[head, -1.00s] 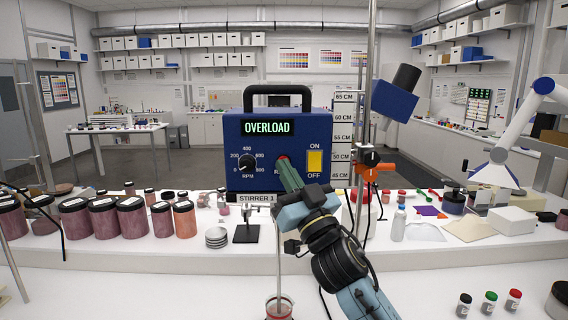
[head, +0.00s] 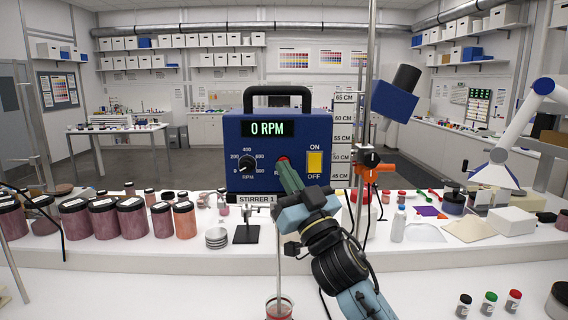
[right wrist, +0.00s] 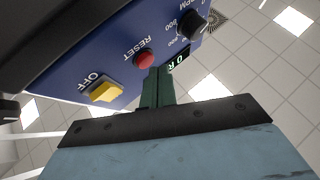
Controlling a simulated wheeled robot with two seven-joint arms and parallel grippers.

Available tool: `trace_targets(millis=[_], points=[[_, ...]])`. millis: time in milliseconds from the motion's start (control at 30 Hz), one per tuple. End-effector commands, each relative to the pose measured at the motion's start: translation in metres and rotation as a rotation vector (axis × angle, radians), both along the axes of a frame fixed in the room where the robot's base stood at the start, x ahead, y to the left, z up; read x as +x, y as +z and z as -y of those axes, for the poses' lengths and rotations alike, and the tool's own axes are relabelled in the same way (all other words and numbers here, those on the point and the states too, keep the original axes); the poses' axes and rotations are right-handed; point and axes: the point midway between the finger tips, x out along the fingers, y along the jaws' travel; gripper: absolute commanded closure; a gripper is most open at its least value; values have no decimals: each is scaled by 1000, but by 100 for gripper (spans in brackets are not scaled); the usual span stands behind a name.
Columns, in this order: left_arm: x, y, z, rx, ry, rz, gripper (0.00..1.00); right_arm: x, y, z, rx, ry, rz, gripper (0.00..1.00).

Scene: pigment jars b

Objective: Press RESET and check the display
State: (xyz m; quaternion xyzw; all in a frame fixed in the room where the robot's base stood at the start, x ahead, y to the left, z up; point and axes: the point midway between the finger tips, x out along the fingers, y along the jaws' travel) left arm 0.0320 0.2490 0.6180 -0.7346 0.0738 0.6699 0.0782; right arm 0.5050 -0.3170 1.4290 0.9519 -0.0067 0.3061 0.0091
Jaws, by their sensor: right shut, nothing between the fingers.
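The blue stirrer control box (head: 280,140) stands on the raised white shelf, with a "STIRRER 1" label below it. Its display (head: 267,129) reads "0 RPM" in pale green. The red RESET button (head: 283,158) is partly hidden by my right gripper (head: 286,165) in the head view. In the right wrist view the red button (right wrist: 144,60) shows beside the tips of the green fingers (right wrist: 158,84); I cannot tell if they touch it. The right gripper is shut and empty. The yellow ON/OFF switch (head: 315,162) is to the right, the RPM knob (head: 247,163) to the left. My left gripper is out of view.
Several pigment jars (head: 132,217) line the shelf on the left. A metal stand pole (head: 368,90) with an orange clamp (head: 372,170) rises right of the box. A beaker (head: 279,307) is below at the front. Small capped vials (head: 489,302) stand front right.

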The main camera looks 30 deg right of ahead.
Motion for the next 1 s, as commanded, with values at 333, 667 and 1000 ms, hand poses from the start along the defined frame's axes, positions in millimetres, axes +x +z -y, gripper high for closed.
trace_targets(millis=[333,667,1000], points=[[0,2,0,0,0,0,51,-7,0,-4,1,0,0,100],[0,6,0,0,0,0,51,-23,0,-14,3,2,-2,100],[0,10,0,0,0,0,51,-52,0,-32,2,2,-1,100]])
